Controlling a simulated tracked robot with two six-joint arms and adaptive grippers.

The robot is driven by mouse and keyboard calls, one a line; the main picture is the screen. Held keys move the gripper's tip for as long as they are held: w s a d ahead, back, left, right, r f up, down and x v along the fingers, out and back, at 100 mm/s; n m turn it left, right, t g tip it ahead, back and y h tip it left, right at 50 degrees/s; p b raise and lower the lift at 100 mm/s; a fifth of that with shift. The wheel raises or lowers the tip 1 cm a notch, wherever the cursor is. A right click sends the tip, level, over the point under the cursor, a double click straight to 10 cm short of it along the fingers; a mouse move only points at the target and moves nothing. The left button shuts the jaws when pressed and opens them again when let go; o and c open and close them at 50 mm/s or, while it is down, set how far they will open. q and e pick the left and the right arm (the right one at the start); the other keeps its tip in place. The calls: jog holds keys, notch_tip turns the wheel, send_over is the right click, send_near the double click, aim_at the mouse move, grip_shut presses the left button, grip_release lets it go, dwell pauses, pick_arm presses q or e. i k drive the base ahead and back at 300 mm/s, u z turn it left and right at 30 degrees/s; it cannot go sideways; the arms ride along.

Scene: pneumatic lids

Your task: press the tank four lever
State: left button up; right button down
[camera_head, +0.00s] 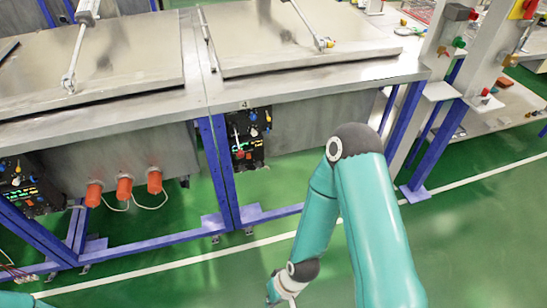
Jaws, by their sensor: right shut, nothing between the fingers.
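The tank marked 4 is under the metal lid (290,35) on the right-hand table. Its dark control panel (247,150) hangs below the table's front edge, under a small label. A thin, light lever with a reddish tip (237,133) appears at the panel's upper left; its exact position is too small to tell. My right arm comes in from the bottom right, bends, and points down. My right gripper (290,301) is at the bottom edge, mostly cut off, shut and empty, well below and apart from the panel. My left gripper is not in view.
A second panel (25,187) hangs at the far left, beside several orange fittings (124,188) on the neighbouring tank. Blue table legs (217,170) stand left of panel 4. Green floor (170,270) is free in front. A post with buttons (450,45) stands at the right.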

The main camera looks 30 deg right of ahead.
aim_at(240, 153)
jog(key=u, duration=0.15)
jog(key=i, duration=0.85)
jog(key=z, duration=0.2)
jog(key=k, duration=0.9)
jog(key=u, duration=0.2)
jog(key=i, duration=0.9)
jog(key=z, duration=0.05)
